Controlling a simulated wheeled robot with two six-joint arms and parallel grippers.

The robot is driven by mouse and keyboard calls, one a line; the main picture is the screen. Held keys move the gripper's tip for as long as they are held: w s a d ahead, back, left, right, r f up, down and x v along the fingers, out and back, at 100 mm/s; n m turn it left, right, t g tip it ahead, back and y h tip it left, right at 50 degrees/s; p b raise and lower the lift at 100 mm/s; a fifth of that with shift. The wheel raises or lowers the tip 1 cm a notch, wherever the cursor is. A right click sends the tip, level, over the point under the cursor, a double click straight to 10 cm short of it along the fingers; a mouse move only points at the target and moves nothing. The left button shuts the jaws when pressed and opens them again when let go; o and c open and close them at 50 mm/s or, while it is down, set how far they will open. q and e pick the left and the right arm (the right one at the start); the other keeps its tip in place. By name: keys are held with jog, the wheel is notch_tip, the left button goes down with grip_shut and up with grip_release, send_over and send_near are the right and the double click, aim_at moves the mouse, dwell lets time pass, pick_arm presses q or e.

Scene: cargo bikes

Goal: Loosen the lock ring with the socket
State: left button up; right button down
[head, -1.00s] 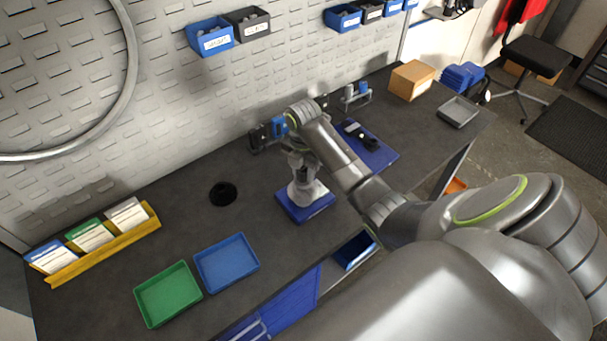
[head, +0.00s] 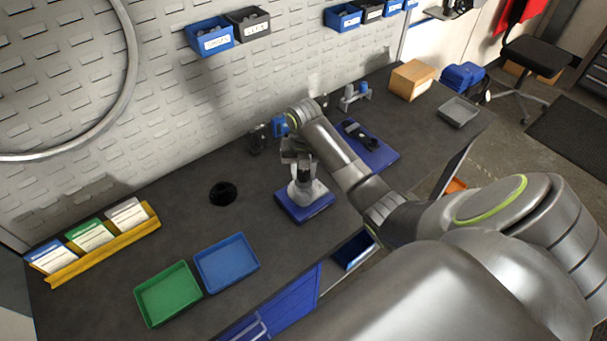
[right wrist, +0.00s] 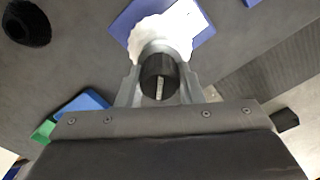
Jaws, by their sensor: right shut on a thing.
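My right gripper (head: 299,162) is shut on a dark cylindrical socket (head: 304,176), which points down over the blue fixture (head: 291,209). In the right wrist view the dark socket (right wrist: 158,70) sits between the two grey fingers (right wrist: 158,90). A pale toothed part (head: 302,191) stands on the blue fixture directly below; its jagged white edge (right wrist: 147,28) shows beyond the socket in the right wrist view. The lock ring itself is hidden or too small to tell. I cannot tell whether the socket touches the part. My left gripper is not in view.
A round black holder (head: 222,193) stands on the bench to the left. Green (head: 168,294) and blue (head: 227,263) trays lie at the front left. A blue mat (head: 378,158) with a dark tool lies to the right. Bare bench surrounds the fixture.

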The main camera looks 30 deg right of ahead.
jog(key=n, duration=0.4)
jog(key=shift+s+f, duration=0.15)
dwell(0.5)
jog(key=shift+w+r, duration=0.2)
jog(key=shift+r, duration=0.85)
